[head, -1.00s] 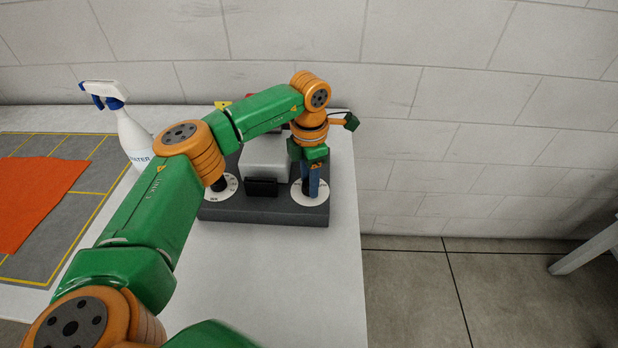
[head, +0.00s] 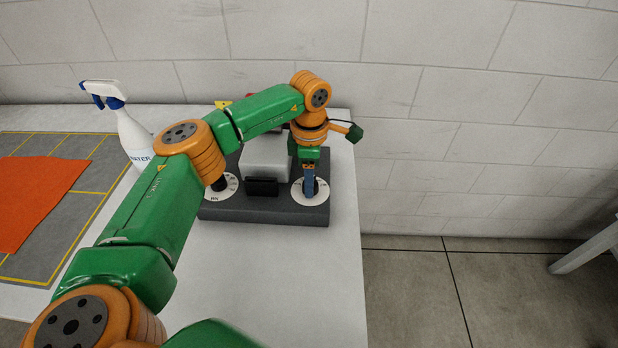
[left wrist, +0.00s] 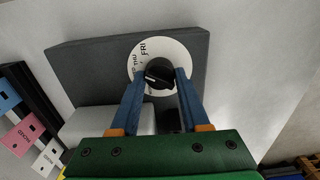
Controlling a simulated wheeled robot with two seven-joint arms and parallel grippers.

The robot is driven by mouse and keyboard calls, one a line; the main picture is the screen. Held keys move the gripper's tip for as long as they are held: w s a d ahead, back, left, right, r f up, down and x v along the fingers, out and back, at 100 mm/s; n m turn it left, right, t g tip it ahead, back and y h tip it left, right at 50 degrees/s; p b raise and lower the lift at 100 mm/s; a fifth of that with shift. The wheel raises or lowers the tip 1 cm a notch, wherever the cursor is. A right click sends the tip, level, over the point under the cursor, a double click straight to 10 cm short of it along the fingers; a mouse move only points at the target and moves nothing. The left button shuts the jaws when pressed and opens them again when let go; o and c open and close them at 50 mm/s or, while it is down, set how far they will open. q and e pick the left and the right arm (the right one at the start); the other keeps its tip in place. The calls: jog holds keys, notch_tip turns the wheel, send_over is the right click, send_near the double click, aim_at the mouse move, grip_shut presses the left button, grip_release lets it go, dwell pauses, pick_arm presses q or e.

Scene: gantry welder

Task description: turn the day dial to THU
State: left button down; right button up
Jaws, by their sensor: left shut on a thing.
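The day dial is a white disc (head: 298,195) with a black knob, on the right end of a dark grey base (head: 265,215). In the left wrist view the disc (left wrist: 148,55) shows FRI and part of THU near its upper left, and the knob (left wrist: 160,76) sits between my blue fingers. My left gripper (head: 309,190) points down over this dial, and its fingers are shut on the knob, as the left wrist view also shows (left wrist: 160,85). The knob's pointer mark is hard to read. My right gripper is not in view.
A second dial (head: 228,190) with a black knob is at the base's left, partly behind my arm. A light grey block (head: 265,160) stands between the dials. A white spray bottle (head: 130,135) and an orange cloth (head: 35,190) on a grey mat (head: 90,210) are further left.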

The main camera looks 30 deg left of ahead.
pick_arm(q)
jog(key=shift+c, duration=1.9)
grip_release()
jog(key=shift+d, duration=0.1)
jog(key=shift+w+r, duration=0.1)
jog(key=shift+r, duration=0.25)
notch_tip(320, 180, up, 6)
jog(key=shift+r+b, duration=0.2)
jog(key=shift+b, duration=0.45)
